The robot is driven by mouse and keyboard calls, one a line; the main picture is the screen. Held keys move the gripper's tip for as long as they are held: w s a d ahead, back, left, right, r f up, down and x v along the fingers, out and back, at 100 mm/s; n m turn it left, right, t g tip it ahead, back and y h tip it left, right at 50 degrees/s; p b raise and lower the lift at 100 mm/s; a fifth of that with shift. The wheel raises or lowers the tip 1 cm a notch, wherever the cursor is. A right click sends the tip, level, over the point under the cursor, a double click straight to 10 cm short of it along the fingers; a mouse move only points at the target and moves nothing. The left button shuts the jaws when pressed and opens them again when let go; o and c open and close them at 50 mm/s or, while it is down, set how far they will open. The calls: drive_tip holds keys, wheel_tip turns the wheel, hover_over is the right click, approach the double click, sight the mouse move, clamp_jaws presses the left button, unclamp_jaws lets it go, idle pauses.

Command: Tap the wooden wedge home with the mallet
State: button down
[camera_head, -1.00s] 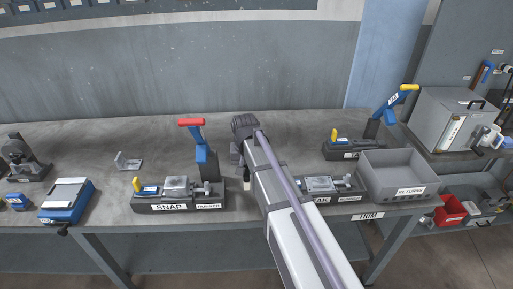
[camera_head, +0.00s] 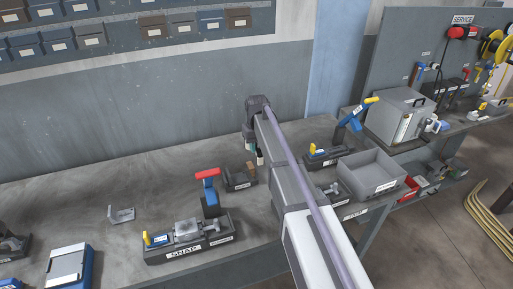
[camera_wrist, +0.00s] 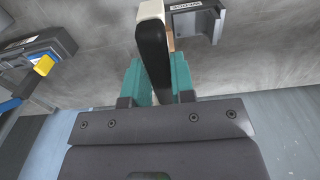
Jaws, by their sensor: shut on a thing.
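My gripper (camera_wrist: 158,72), with teal fingers, is shut on the mallet (camera_wrist: 153,45), which shows as a black bar with a pale end. In the head view, the mallet (camera_head: 260,158) hangs below my wrist above the bench, partly hidden by my arm. A dark, labelled block (camera_head: 238,184) stands on the bench just left of and below it. The brown wooden wedge (camera_head: 251,169) stands upright at the block's right end. In the wrist view the block (camera_wrist: 198,22) is beyond the mallet, to its right. A tan sliver beside the mallet may be the wedge. Contact cannot be told.
The SNAP fixture (camera_head: 190,240), with its red-handled lever (camera_head: 209,190), stands in front of the block. A grey returns bin (camera_head: 372,178) and a blue lever with a yellow handle (camera_head: 352,119) are to the right.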

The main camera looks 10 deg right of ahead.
drive_tip(key=shift+a, duration=0.2)
drive_tip(key=shift+f, duration=0.25)
wheel_tip(320, 180, down, 5)
drive_tip(key=b, duration=0.5)
wheel_tip(320, 180, down, 7)
drive_tip(key=b, duration=0.7)
wheel_tip(320, 180, up, 6)
drive_tip(key=p, duration=0.5)
drive_tip(key=shift+f, duration=0.25)
